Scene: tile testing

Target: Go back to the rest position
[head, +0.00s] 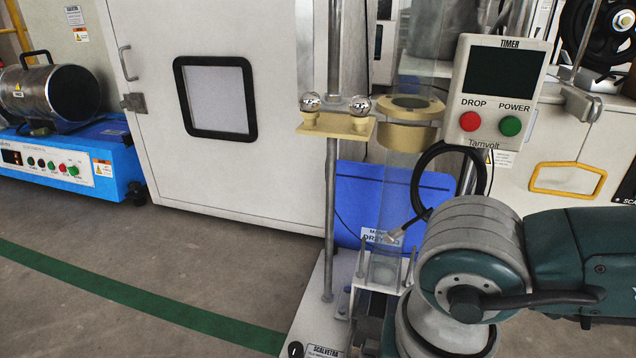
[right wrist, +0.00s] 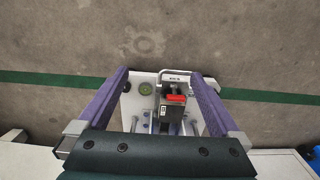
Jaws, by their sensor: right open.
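My right gripper (right wrist: 159,78) shows in the right wrist view, with its two purple fingers spread wide apart and nothing held between them. It points down over the white base plate (right wrist: 131,104) of the drop tester, which lies below the gap between the fingers. In the head view my right arm reaches in from the right, in front of the tester's lower part, and its gripper cannot be made out there. My left arm and left gripper are not in view.
The tester has a timer box (head: 498,92), a clear tube (head: 399,190) and a shelf (head: 336,126) with two steel balls. A blue bin (head: 352,205) stands behind. A white cabinet (head: 222,170) and a blue machine (head: 75,160) stand left. The floor at front left is clear.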

